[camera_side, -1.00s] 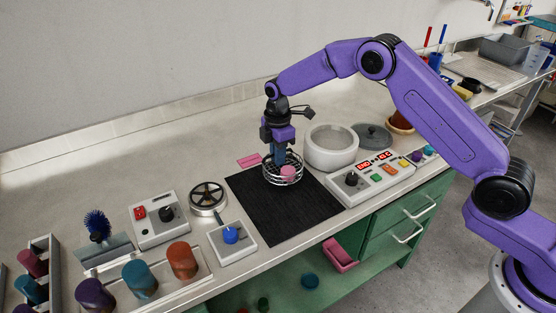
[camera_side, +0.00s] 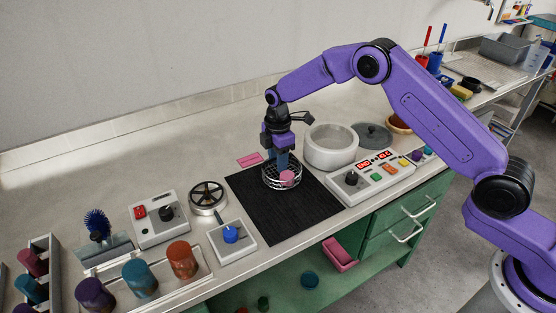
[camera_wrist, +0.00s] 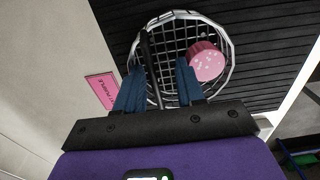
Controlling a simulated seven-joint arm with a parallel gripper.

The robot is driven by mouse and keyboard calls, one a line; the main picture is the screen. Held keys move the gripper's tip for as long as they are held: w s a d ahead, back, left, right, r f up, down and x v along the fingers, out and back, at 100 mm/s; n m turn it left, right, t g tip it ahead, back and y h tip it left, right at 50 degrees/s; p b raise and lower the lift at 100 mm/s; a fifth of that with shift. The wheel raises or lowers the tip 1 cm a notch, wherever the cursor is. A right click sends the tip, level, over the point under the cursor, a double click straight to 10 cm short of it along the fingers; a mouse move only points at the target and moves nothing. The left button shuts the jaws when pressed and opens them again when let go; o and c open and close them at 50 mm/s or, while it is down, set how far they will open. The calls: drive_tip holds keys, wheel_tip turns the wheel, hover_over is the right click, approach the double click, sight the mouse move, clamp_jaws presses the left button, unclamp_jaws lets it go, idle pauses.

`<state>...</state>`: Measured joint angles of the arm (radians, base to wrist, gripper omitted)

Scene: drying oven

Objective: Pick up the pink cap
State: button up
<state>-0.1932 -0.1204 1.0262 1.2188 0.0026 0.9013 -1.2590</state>
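The pink cap (camera_side: 287,176) lies in a round wire basket (camera_side: 268,185) on the black mat. In the wrist view the cap (camera_wrist: 207,61) is at the right side of the basket (camera_wrist: 151,28), next to its rim. My gripper (camera_side: 281,162) points down over the basket, just behind the cap. In the wrist view its blue fingers (camera_wrist: 160,75) are apart with nothing between them except a dark bar and the wire mesh. The cap is beyond the right finger, not between the two. How far the fingertips are above the mesh is unclear.
A white round pot (camera_side: 331,160) stands close to the right of the basket. A control panel (camera_side: 362,190) with a black knob is on the right. A pink label (camera_side: 249,160) lies at the left rear. The black mat (camera_side: 283,215) is clear in front.

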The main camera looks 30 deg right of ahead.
wheel_tip(320, 180, up, 12)
idle(0.5)
